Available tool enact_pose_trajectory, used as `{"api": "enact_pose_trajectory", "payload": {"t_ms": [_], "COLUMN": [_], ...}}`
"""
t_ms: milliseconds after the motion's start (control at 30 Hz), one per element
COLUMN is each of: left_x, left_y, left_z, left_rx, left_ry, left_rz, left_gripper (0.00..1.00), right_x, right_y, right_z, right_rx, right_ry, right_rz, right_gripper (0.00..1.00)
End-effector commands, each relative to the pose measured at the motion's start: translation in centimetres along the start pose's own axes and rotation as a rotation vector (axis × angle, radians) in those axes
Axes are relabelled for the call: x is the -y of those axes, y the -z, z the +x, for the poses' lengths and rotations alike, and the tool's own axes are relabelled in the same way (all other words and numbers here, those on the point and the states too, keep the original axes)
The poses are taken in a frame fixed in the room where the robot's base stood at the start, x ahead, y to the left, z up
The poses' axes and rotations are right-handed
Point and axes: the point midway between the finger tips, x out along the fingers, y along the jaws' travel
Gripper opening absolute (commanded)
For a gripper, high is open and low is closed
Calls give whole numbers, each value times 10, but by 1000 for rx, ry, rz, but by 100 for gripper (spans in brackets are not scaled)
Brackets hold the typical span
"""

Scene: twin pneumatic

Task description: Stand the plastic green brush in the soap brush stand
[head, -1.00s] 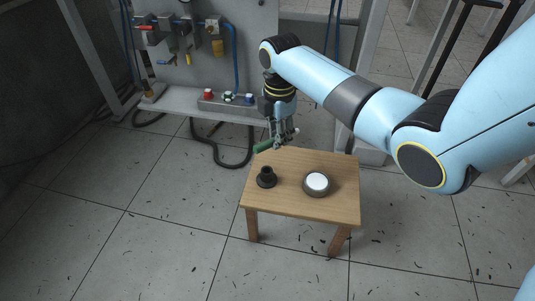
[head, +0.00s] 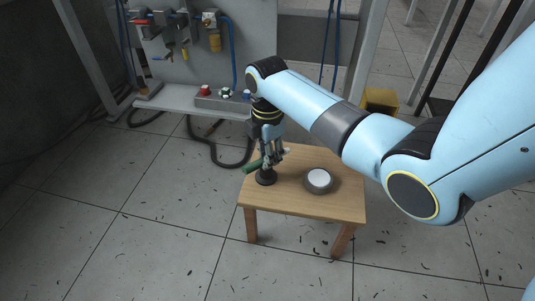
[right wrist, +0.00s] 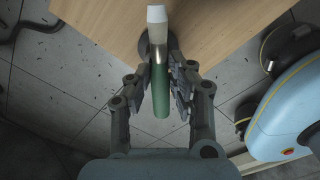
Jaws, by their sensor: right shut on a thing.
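The green brush (head: 252,167) is in my right gripper (head: 272,158), its green end sticking out to the left in the head view. In the right wrist view the brush (right wrist: 161,95) lies between the fingers, with a green handle, a metallic band and a pale tip at the top. The soap brush stand (head: 266,179), dark and round-based, is on the table just below the gripper. In the right wrist view the stand (right wrist: 144,46) is partly hidden behind the brush. The brush looks tilted and above the stand; contact cannot be told. My left gripper is out of view.
A round dark dish with a white top (head: 318,179) sits on the small wooden table (head: 300,205), right of the stand. The table's front right is clear. A panel with hoses and valves (head: 210,55) stands behind.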

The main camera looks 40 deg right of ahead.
Motion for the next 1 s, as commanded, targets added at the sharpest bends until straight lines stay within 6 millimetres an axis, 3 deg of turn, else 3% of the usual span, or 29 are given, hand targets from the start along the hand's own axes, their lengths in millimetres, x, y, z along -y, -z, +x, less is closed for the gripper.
{"api": "enact_pose_trajectory", "payload": {"t_ms": [367, 400, 567, 867, 1000], "left_x": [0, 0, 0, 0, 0], "left_y": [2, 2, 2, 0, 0], "left_z": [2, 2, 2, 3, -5], "left_rx": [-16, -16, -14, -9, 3], "left_ry": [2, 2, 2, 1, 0], "left_rz": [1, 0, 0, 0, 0], "left_gripper": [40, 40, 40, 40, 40], "right_x": [0, 0, 0, 0, -1], "right_y": [0, 0, 0, 0, 0], "right_z": [9, 9, 9, 7, -11], "right_rx": [0, 0, 0, 0, 0], "right_ry": [1, 1, 1, 1, -3], "right_rz": [0, 0, 0, 0, 0], "right_gripper": [0, 22, 42, 42, 42]}}
